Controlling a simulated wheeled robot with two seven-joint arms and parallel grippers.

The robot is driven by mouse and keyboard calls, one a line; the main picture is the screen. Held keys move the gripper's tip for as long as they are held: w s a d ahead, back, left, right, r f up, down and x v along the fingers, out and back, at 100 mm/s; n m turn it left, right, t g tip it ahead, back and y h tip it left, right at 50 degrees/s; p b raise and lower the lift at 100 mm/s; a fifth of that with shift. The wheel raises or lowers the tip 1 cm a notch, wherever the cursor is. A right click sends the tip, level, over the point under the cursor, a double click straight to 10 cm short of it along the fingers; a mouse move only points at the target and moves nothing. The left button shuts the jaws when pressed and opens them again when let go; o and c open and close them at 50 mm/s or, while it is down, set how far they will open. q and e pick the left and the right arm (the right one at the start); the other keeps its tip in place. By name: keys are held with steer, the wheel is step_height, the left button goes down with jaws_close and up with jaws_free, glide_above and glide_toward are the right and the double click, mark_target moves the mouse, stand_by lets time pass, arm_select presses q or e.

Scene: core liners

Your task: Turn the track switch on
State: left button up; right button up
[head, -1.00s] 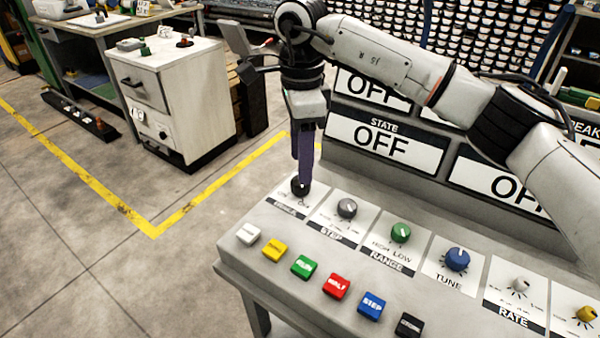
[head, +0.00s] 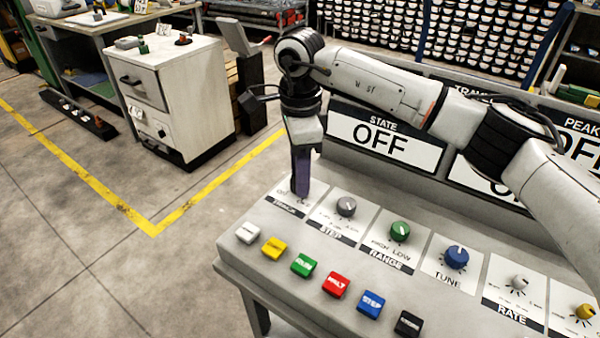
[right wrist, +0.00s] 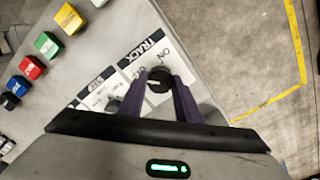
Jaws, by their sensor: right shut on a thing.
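The track switch is a black round knob (right wrist: 158,80) with a white pointer line. It sits on a white plate marked TRACK (right wrist: 141,55) with ON and OFF lettering. My right gripper (right wrist: 159,84) is shut on this knob, with one purple finger on each side of it. In the head view my right gripper (head: 300,189) reaches down onto the panel's far left plate and hides the knob. The pointer's exact setting is hard to tell. A display headed TRACK (head: 472,88) is mostly hidden behind my right arm. My left gripper is not in view.
Beside it on the console (head: 235,262) are a grey STEP knob (head: 346,207), a green RANGE knob (head: 400,231) and a blue TUNE knob (head: 457,257). A row of coloured buttons, including a red one (head: 336,285), runs along the front. The STATE display (head: 382,143) reads OFF.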

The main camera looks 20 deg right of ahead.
steer(key=shift+m, duration=0.3)
steer(key=m, duration=0.9)
steer(key=shift+r, duration=0.1)
steer(key=m, duration=0.4)
steer(key=shift+p, duration=0.35)
steer(key=shift+m, duration=2.1)
steer(key=o, duration=1.1)
steer(key=shift+c, duration=0.2)
